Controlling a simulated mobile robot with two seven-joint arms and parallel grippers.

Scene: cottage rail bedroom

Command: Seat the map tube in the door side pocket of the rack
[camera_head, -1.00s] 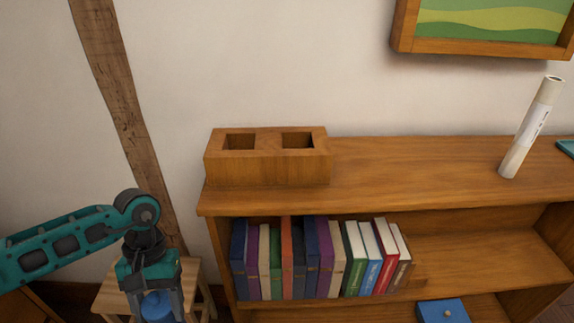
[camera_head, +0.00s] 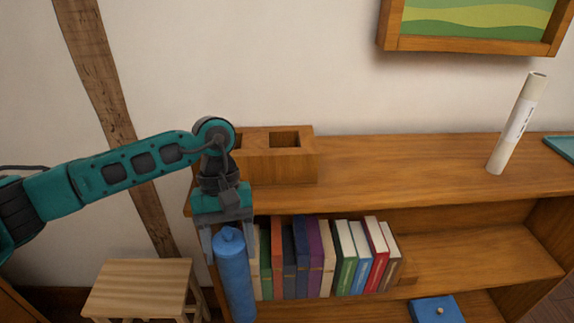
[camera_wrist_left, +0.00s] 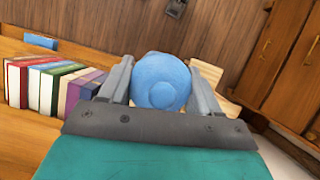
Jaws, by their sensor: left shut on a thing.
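My left gripper (camera_head: 229,248) is shut on a blue tube (camera_head: 237,280) near its capped top; the tube hangs roughly upright in front of the bookcase's left end. In the left wrist view the tube's round blue top (camera_wrist_left: 162,80) sits between the fingers. The wooden rack (camera_head: 285,160) stands on the left end of the bookcase top, with two square pockets. My arm partly hides its left pocket; the right pocket (camera_head: 285,139) looks empty. A cream tube with a white label (camera_head: 517,122) stands on the bookcase top at the right. My right gripper is out of view.
Several books (camera_head: 322,258) fill the left of the shelf below the bookcase top (camera_head: 400,168). A blue box (camera_head: 437,309) lies lower down. A wooden stool (camera_head: 140,283) stands at the left. The top between rack and cream tube is clear.

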